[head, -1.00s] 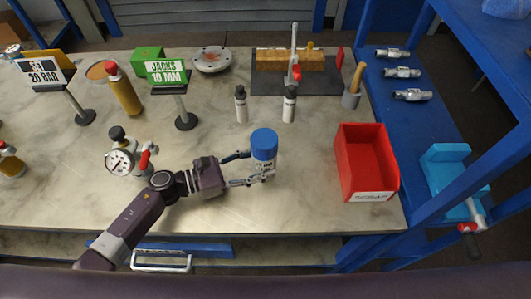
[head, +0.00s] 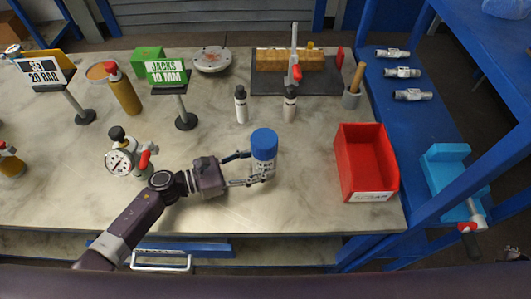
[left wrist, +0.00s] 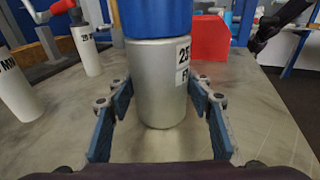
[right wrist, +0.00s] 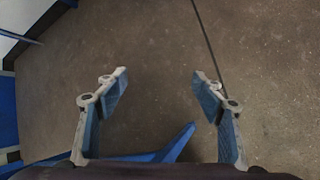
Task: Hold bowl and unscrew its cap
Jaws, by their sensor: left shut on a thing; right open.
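The bowl (head: 265,167) is an upright silver cylinder with dark print on its side, standing on the bench. Its blue cap (head: 264,143) sits on top. In the left wrist view the bowl (left wrist: 158,85) stands between the fingers, and the cap (left wrist: 156,16) is cut off by the top edge. My left gripper (head: 257,168) comes from the left and is shut on the bowl's body, below the cap. My right gripper (right wrist: 160,78) is open and empty in the right wrist view, with bare floor behind it; it does not show in the head view.
A red bin (head: 350,175) stands right of the bowl. Two white bottles (head: 241,106) stand behind it. A pressure gauge (head: 119,162) is close to my left arm. A blue vise (head: 452,180) is at the far right. The bench between bowl and bin is clear.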

